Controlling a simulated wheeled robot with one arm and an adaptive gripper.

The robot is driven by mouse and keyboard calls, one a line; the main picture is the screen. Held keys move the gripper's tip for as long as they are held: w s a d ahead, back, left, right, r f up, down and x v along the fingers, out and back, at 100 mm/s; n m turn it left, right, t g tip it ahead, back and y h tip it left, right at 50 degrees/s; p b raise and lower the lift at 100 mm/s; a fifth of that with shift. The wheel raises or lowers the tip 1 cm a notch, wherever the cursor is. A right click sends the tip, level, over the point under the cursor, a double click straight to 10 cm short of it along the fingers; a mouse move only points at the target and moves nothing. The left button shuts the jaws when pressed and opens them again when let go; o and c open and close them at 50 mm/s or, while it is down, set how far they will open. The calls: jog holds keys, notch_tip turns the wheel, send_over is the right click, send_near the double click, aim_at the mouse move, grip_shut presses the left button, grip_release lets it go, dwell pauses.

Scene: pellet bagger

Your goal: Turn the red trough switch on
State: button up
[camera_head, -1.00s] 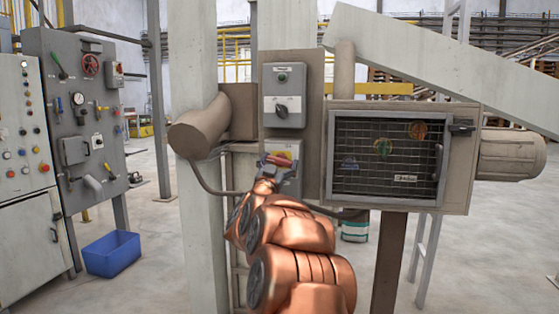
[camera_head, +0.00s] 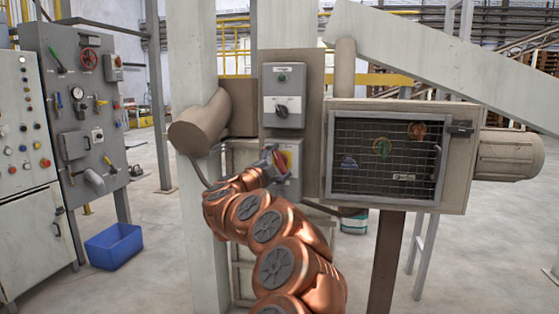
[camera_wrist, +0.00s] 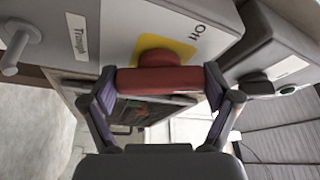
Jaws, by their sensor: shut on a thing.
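The red trough switch handle (camera_head: 279,160) is on a yellow plate on a small grey box (camera_head: 292,187), below a larger grey switch box. It now stands steeply tilted, close to upright. In the wrist view the red handle (camera_wrist: 158,80) spans between my two fingers, with its round hub on the yellow plate (camera_wrist: 178,47). The label "Trough" (camera_wrist: 77,38) and the word "Off" (camera_wrist: 196,33) show beside it. My gripper (camera_head: 270,158) is shut on the handle; the wrist view shows it too (camera_wrist: 160,88). My arm hides part of the box's left side.
The upper grey box (camera_head: 284,95) with a black rotary knob sits just above. A meshed cabinet (camera_head: 385,155) stands close to the right. A brown cylinder (camera_head: 200,125) and a pale post are on the left. A blue bin (camera_head: 113,251) lies on the floor at left.

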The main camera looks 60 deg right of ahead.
jog(key=m+y, duration=0.1)
jog(key=m, duration=0.1)
jog(key=m+p, duration=0.1)
jog(key=m, duration=0.1)
jog(key=shift+m+g+y, duration=0.3)
jog(key=shift+y, duration=0.1)
dwell(0.4)
jog(key=o, duration=0.9)
jog(key=shift+a, duration=0.1)
jog(key=a, duration=1.1)
jog(key=shift+w+a, duration=0.2)
jog(key=shift+a, duration=0.2)
